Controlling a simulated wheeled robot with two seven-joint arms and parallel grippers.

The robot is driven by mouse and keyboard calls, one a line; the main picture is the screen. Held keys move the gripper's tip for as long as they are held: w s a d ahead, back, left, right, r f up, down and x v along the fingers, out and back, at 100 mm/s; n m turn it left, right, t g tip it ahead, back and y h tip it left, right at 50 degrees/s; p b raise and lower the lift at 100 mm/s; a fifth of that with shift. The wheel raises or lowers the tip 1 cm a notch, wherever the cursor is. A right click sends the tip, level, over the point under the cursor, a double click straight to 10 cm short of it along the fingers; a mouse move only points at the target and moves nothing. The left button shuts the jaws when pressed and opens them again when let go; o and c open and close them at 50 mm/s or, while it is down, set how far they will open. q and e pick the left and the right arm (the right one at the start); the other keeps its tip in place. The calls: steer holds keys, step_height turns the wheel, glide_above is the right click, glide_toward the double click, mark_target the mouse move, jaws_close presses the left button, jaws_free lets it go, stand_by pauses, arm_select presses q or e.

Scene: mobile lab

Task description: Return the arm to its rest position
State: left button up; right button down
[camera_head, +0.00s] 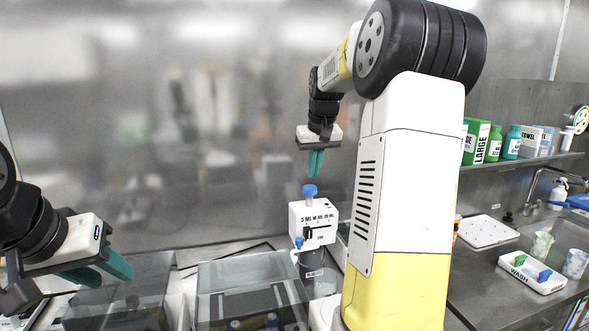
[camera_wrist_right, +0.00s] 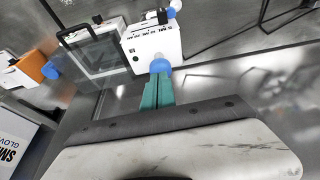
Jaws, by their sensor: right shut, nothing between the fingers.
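My right gripper (camera_head: 316,165) is shut and empty, its teal fingers pointing down above the blue cap (camera_head: 309,191) of a white dispenser (camera_head: 313,222) marked with ML labels. The right arm rises in front of the view and bends over at the top. In the right wrist view the closed teal fingers (camera_wrist_right: 157,91) appear in front of the blue cap (camera_wrist_right: 160,66) and the white dispenser (camera_wrist_right: 152,42); a small gap shows in the head view. My left gripper (camera_head: 99,272) is at the lower left with its teal fingers apart and nothing visible between them.
A clear-walled box (camera_head: 252,262) stands left of the dispenser. At right, a shelf (camera_head: 535,160) holds bottles and boxes. Below it are a white perforated tray (camera_head: 488,231), a WASH tray (camera_head: 519,274) and cups (camera_head: 575,262). A grey wall stands behind.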

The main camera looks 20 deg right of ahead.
steer(key=s+a+r+t+y, duration=0.1)
steer(key=s+a+r+t, duration=0.15)
steer(key=s+a, duration=0.95)
steer(key=s+a+f, duration=0.2)
steer(key=s, duration=0.6)
steer(key=s+a+f+n+y, duration=0.1)
steer(key=s+a+f, duration=0.1)
steer(key=s, duration=0.5)
steer(key=shift+s+a+f+y, duration=0.3)
steer(key=shift+s+a+f, duration=0.05)
steer(key=shift+f, duration=0.25)
